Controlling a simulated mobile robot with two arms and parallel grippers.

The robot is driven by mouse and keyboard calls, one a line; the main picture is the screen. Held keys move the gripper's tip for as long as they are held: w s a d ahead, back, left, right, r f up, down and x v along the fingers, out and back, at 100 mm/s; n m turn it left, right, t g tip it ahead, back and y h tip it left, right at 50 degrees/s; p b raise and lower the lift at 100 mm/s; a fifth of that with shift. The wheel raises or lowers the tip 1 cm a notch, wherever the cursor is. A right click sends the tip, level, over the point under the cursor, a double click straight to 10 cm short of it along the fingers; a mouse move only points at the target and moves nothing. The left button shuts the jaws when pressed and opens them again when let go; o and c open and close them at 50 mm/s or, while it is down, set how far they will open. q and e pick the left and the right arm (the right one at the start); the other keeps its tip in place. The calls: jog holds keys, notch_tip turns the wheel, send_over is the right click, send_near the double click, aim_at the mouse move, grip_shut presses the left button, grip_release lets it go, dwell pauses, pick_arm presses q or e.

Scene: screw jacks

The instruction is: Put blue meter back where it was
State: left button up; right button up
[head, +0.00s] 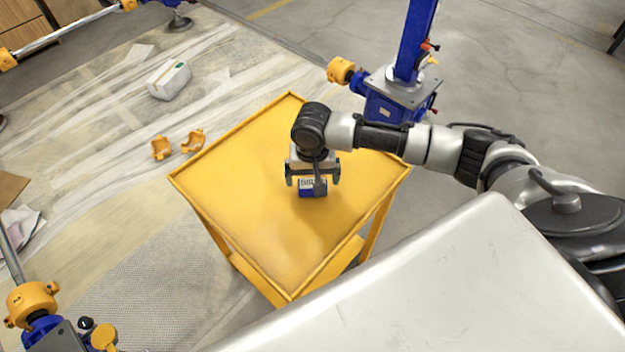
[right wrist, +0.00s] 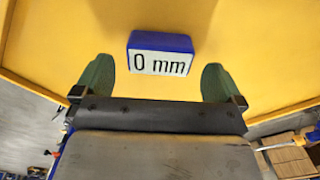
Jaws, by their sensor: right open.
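The blue meter (head: 312,187) is a small blue box on the yellow cart top (head: 250,160). In the right wrist view the blue meter (right wrist: 160,53) shows a white face reading "0 mm". My right gripper (head: 313,180) is above the cart, over the meter. In the right wrist view the fingers of my right gripper (right wrist: 157,82) are spread wide, with the meter between and just beyond their tips, a gap on each side. The gripper and wrist partly cover the meter in the head view. My left gripper is not in view.
A blue screw jack (head: 385,100) with a yellow coupling stands behind the cart at right. Another jack's yellow and blue parts (head: 35,310) are at lower left. Yellow clamps (head: 178,145) and a white box (head: 168,80) lie on the sheeted floor. The rest of the cart top is clear.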

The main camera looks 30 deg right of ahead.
aim_at(313, 181)
notch_tip(313, 181, up, 9)
jog(key=shift+r+p, duration=0.15)
jog(key=shift+p, duration=0.2)
dwell(0.4)
